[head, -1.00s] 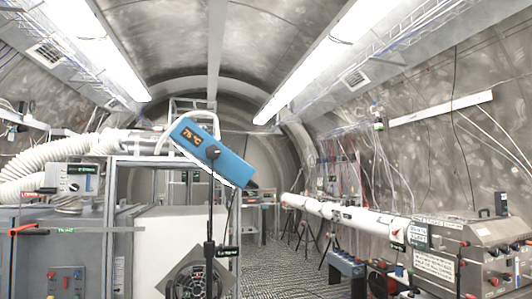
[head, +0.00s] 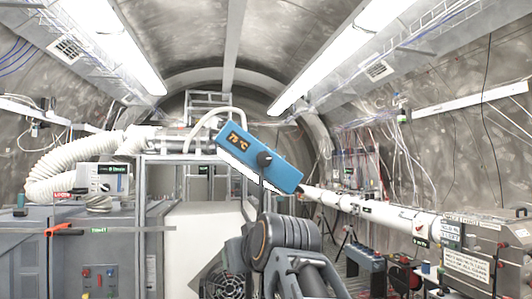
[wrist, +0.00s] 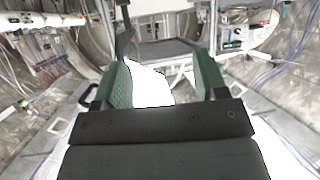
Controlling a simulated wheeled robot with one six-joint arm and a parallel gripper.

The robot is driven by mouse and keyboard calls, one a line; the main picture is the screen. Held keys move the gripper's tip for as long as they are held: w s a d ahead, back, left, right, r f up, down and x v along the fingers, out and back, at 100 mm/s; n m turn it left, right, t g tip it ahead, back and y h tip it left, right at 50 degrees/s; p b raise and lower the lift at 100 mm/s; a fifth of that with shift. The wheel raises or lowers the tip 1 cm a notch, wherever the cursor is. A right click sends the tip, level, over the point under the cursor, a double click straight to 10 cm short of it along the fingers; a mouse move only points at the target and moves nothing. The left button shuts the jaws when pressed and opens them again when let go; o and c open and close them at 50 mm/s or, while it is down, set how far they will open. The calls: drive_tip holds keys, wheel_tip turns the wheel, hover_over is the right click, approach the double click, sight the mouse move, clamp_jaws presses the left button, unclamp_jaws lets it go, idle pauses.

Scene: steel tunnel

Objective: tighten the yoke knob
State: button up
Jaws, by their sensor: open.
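A blue box (head: 262,165) with an orange "75 °C" display hangs tilted in the middle of the head view, its right end lower. I cannot tell how tight the knob is. My arm rises from the bottom of the head view, in front of and below the box. My gripper (wrist: 162,85) shows in the wrist view with two green-padded fingers apart. Nothing is clearly held between them. I cannot make out the knob in the wrist view.
A grey cabinet (head: 55,255) with a red-handled tool (head: 65,229) stands at left, under a white ribbed hose (head: 75,163). A white pipe (head: 375,212) runs along the right towards a metal case (head: 485,250). Open air surrounds the box above.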

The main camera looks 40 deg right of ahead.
sight(264, 157)
drive_tip(key=s+d+r+t+h+p, duration=0.15)
drive_tip(key=s+r, duration=0.25)
drive_tip(key=r, duration=0.6)
drive_tip(key=s+d+r+t+h, duration=0.1)
drive_tip(key=s+r+t+h, duration=0.2)
drive_tip(key=r, duration=0.6)
drive_tip(key=shift+m+g, duration=0.3)
drive_tip(key=shift+g, duration=0.15)
drive_tip(key=p+x, duration=0.4)
drive_tip(key=x, duration=0.9)
drive_tip(key=shift+w, duration=0.15)
drive_tip(key=c, duration=0.9)
